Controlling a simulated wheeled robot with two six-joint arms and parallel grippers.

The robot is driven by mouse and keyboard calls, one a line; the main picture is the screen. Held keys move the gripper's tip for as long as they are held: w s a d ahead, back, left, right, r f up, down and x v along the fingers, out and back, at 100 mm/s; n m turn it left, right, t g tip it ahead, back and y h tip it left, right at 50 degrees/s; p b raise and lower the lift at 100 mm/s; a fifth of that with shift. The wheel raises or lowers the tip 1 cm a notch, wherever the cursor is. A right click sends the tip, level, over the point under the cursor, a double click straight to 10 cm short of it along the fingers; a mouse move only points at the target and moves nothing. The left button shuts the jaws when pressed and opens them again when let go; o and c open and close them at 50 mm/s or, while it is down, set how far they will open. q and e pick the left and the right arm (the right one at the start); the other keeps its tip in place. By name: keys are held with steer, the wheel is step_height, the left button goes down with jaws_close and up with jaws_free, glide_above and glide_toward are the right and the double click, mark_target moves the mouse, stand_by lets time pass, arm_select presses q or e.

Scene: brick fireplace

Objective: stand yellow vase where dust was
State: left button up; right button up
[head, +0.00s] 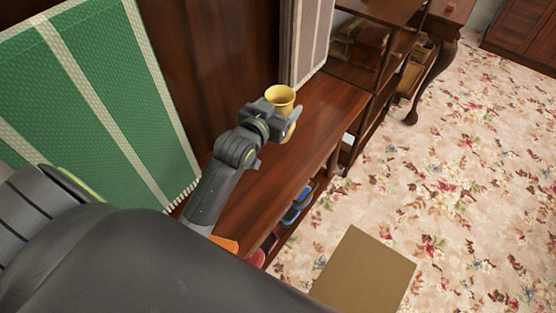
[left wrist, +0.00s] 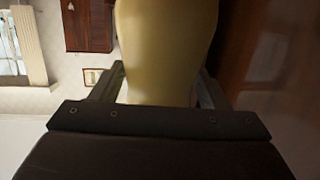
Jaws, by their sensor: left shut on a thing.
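The yellow vase (head: 280,96) is upright at the wooden shelf top, with its flared rim and part of its body showing above my left gripper (head: 287,118). My left gripper is shut on the vase. In the left wrist view the vase (left wrist: 165,50) fills the space between the two fingers (left wrist: 160,90). The gripper hides part of the vase's body in the head view, and I cannot tell whether its base touches the wood. The wooden shelf top (head: 330,105) shows no visible dust. My right gripper is not in view.
Green striped cloth (head: 100,85) hangs at left, and a paler striped cloth (head: 305,40) hangs behind the vase. Blue items (head: 297,207) sit on a lower shelf. A brown board or box (head: 365,275) is at the front. Floral carpet (head: 460,150) is open at right.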

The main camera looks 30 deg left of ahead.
arm_select(q)
steer(key=f, duration=0.5)
steer(key=shift+s+f, duration=0.2)
steer(key=shift+f, duration=0.55)
step_height(320, 180, down, 3)
steer(key=shift+f, duration=0.3)
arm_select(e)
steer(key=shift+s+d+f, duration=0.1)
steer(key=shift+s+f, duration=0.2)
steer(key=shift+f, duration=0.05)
arm_select(q)
steer(key=shift+f+b, duration=0.1)
steer(key=shift+b, duration=0.2)
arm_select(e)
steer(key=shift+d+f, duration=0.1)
arm_select(q)
steer(key=o, duration=1.2)
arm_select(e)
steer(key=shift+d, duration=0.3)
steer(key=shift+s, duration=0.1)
